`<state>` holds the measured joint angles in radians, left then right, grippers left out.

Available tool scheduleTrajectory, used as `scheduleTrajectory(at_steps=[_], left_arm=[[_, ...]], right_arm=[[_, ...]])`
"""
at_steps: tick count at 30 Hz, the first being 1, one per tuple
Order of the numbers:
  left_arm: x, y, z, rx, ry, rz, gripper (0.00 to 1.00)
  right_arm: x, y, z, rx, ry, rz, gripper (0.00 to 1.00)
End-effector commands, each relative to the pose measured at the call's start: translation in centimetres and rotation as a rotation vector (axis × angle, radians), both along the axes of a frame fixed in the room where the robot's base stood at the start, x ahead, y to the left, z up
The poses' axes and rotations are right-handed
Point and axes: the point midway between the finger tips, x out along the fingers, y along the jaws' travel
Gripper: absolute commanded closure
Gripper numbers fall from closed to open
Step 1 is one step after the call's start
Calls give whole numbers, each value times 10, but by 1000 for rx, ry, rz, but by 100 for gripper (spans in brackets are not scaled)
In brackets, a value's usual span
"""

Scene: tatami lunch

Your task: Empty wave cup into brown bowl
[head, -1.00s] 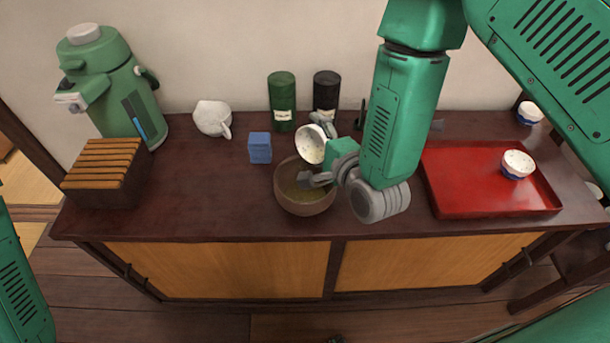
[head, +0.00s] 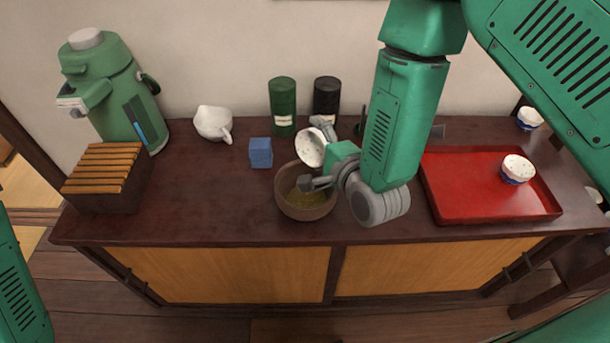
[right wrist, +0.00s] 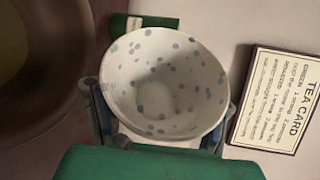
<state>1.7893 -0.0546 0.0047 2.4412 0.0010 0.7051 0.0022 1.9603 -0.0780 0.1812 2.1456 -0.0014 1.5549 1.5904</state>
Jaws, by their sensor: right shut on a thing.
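My right gripper (head: 316,154) is shut on a white cup (head: 309,149), one finger on each side of it. The cup is strongly tilted at the back right rim of the brown bowl, its mouth facing the camera and bowl. In the right wrist view the cup (right wrist: 165,85) shows a white inside with blue-grey dots and looks empty; its outer pattern is hidden. The brown bowl (head: 304,212) stands on the counter with yellowish-green contents. Its edge also shows in the right wrist view (right wrist: 82,60). My left gripper is out of view.
A red tray (head: 465,205) with another cup (head: 517,169) is on the right. A blue box (head: 260,153), white pot (head: 213,123), green canister (head: 283,105) and black canister (head: 326,98) stand behind. A tea card (right wrist: 280,100) is beside the held cup. The counter's left middle is clear.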

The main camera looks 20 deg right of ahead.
Motion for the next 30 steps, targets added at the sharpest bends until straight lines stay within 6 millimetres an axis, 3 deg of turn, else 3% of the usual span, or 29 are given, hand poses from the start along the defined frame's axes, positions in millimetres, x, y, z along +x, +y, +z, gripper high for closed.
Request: scheduleTrajectory(at_steps=[2,13,20,30], left_arm=[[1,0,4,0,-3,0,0],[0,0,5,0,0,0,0],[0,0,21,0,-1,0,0],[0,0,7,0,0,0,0]], right_arm=[[10,-18,-6,110,63,-9,70],[11,-17,-14,223,128,-6,70],[13,-20,-2,354,201,-8,70],[17,-25,-22,585,335,-7,70]])
